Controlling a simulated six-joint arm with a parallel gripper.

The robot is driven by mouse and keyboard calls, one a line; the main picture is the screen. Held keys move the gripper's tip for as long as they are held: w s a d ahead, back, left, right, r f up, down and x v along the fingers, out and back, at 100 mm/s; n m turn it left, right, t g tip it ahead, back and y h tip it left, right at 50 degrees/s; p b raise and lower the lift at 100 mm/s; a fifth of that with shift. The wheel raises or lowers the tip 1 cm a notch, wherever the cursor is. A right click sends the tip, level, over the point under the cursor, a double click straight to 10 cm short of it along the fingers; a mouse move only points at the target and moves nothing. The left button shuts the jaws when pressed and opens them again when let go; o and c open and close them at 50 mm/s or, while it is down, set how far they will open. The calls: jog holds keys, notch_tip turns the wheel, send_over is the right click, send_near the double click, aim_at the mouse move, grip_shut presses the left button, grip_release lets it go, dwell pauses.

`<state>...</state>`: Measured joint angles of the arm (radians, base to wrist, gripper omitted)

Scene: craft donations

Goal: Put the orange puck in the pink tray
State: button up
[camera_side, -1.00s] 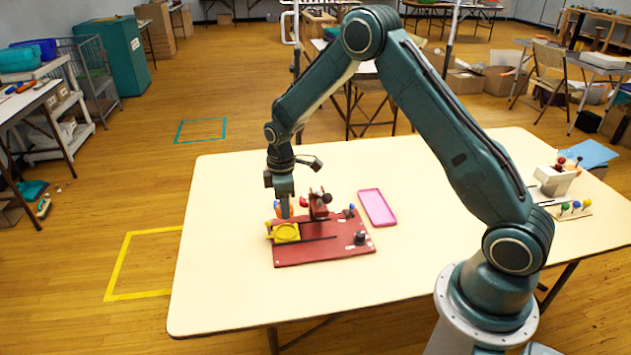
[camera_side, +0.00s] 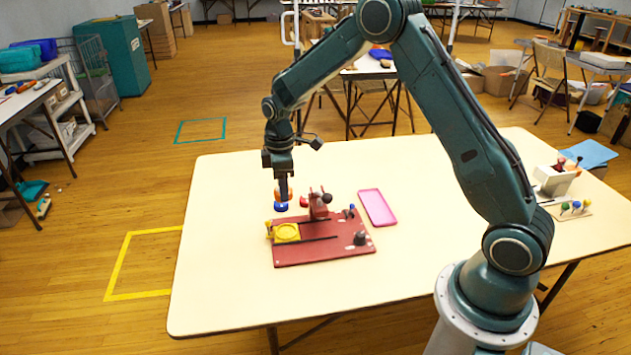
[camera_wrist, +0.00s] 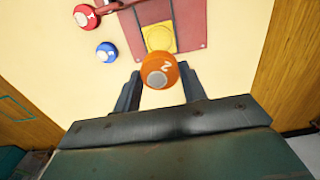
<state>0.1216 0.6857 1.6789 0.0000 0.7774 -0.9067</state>
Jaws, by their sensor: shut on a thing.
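The orange puck (camera_wrist: 158,70) sits between my gripper's two fingers in the wrist view, with a pale disc and a mark on its face. My gripper (camera_side: 284,195) is shut on it and holds it above the table in the side view, behind the red board's left part. The fingers partly cover the orange puck (camera_side: 277,193) there. The pink tray (camera_side: 377,207) lies flat on the table to the right of the gripper and looks empty. It is out of the wrist view.
A red board (camera_side: 325,255) with a yellow piece (camera_side: 287,233) and a red upright fixture (camera_side: 318,206) stands beside the tray. A blue puck (camera_wrist: 106,51) and a red puck (camera_wrist: 86,17) lie on the table nearby.

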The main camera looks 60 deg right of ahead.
jog(key=r, duration=0.4)
jog(key=d+r, duration=0.1)
jog(key=r, duration=0.1)
jog(key=shift+s+r, duration=0.1)
jog(key=shift+r, duration=0.15)
jog(key=s+d, duration=0.8)
jog(key=d, duration=0.4)
jog(key=s+d, duration=0.7)
jog(key=d, duration=0.5)
notch_tip(320, 180, down, 14)
jog(key=shift+f, duration=0.15)
jog(key=shift+f, duration=1.75)
jog(key=shift+f, duration=0.95)
